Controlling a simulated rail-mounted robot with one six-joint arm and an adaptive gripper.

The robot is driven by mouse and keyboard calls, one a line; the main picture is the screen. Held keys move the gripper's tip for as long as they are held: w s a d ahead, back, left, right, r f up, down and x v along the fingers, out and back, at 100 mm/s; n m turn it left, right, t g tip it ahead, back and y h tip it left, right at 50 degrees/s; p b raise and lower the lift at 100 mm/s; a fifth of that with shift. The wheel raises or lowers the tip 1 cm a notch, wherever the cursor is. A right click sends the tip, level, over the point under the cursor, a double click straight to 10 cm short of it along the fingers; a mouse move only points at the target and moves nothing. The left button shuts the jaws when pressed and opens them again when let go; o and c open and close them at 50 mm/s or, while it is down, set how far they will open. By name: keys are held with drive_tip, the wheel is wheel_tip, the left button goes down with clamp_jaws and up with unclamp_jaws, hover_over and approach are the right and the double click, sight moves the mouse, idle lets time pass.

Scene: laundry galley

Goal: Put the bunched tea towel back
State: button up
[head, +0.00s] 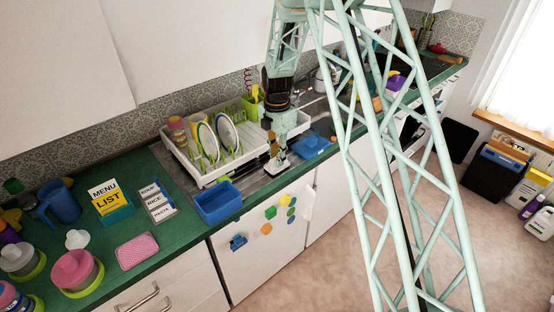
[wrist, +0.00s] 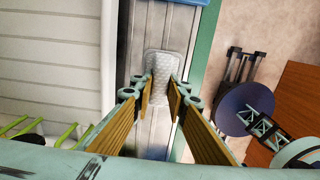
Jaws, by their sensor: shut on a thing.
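The bunched tea towel is a pale grey, textured bundle in the wrist view (wrist: 161,66), between the tips of my gripper (wrist: 163,92). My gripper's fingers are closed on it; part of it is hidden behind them. In the head view, my gripper (head: 276,155) hangs over the metal drainer strip just right of the white dish rack (head: 203,176). A small pale patch of the towel shows at its tip there. I cannot tell whether the towel touches the surface below.
Plates stand in the rack close to my gripper's left. A blue bin (head: 218,203) sits at the counter's front edge, and a blue tray (head: 309,146) lies to the right. A menu box (head: 111,202), a list card (head: 158,199) and a pink sponge (head: 137,250) occupy the left counter.

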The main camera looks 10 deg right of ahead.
drive_tip(key=shift+f, duration=0.4)
drive_tip(key=o, duration=0.8)
drive_tip(key=shift+c, duration=0.2)
drive_tip(key=shift+r, duration=0.15)
wheel_tip(320, 180, up, 12)
idle(0.4)
drive_tip(key=shift+r, duration=0.1)
idle(0.7)
